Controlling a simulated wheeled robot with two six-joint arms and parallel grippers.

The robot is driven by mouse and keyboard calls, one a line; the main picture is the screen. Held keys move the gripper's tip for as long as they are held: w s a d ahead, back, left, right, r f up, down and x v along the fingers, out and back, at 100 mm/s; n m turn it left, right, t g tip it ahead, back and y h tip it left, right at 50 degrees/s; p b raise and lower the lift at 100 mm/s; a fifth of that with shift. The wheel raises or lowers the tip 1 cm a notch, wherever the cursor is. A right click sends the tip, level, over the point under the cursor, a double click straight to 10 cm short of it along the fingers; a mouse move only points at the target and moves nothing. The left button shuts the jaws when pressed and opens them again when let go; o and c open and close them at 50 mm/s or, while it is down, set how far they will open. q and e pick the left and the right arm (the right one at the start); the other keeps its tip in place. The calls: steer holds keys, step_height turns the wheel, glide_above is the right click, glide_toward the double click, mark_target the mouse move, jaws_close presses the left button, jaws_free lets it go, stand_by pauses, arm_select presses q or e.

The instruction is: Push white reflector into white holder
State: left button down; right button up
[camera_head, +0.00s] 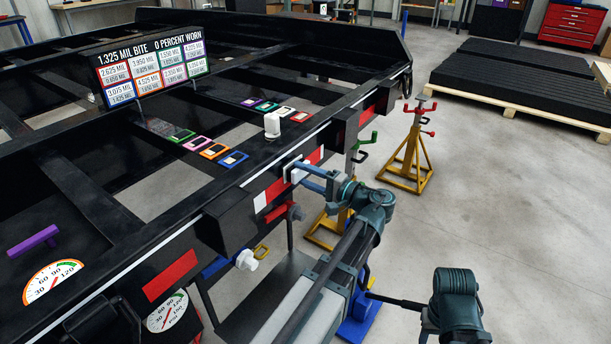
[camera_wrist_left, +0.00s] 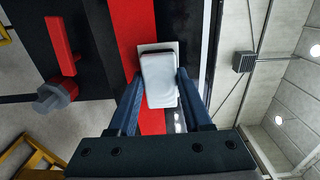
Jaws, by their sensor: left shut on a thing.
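My left gripper (camera_head: 300,170) has its two blue fingers shut on the white reflector (camera_wrist_left: 160,82), a small rounded white block. It is held at the side rail of the black trailer, over the red and white strip.
The trailer frame (camera_head: 150,238) fills the left side, with a display board (camera_head: 150,68) and coloured gauges on it. A red fitting (camera_wrist_left: 62,50) sits beside the strip. Yellow jack stands (camera_head: 408,165) are near the rail.

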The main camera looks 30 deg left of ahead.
arm_select(q)
steer(key=shift+c, duration=1.3)
jaws_free()
steer(key=s+d, duration=0.1)
steer(key=d, duration=1.2)
steer(key=shift+d, duration=0.35)
